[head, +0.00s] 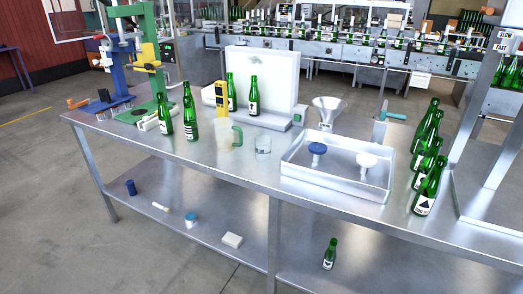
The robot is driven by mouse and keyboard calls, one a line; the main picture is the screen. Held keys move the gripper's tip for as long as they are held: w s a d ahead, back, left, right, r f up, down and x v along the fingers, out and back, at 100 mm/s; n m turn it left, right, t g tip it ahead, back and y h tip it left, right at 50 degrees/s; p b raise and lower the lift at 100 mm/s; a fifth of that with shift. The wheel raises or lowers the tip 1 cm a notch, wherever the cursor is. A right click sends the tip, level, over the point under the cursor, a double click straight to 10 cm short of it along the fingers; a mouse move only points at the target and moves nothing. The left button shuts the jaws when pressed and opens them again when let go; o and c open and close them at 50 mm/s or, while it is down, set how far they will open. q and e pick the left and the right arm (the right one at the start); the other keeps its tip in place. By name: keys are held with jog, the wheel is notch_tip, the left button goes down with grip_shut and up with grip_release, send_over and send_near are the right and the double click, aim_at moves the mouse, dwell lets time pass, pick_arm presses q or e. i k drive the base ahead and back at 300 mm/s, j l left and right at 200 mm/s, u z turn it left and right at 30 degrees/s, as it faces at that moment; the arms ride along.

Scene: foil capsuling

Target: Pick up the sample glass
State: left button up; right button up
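A small clear glass (263,146), likely the sample glass, stands upright on the steel table (215,162) near its middle. It looks empty, though a small dark mark shows near its base. Just left of it stands a pale see-through jug (225,137) with a green handle on its right side. The glass and jug look slightly apart. Neither of my grippers is in view.
Green bottles stand behind and left of the glass, and several (427,187) line the right. A metal tray (325,186) with blue-topped and white-topped items sits to the right, a funnel (328,108) behind it. Green and blue presses (152,65) stand at left.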

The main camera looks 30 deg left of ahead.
aim_at(263, 149)
jog(key=i+j, duration=0.1)
jog(key=j, duration=0.8)
jog(key=i+j+z, duration=0.1)
jog(key=j, duration=0.8)
jog(key=i+j+z, duration=0.1)
jog(key=j, duration=0.8)
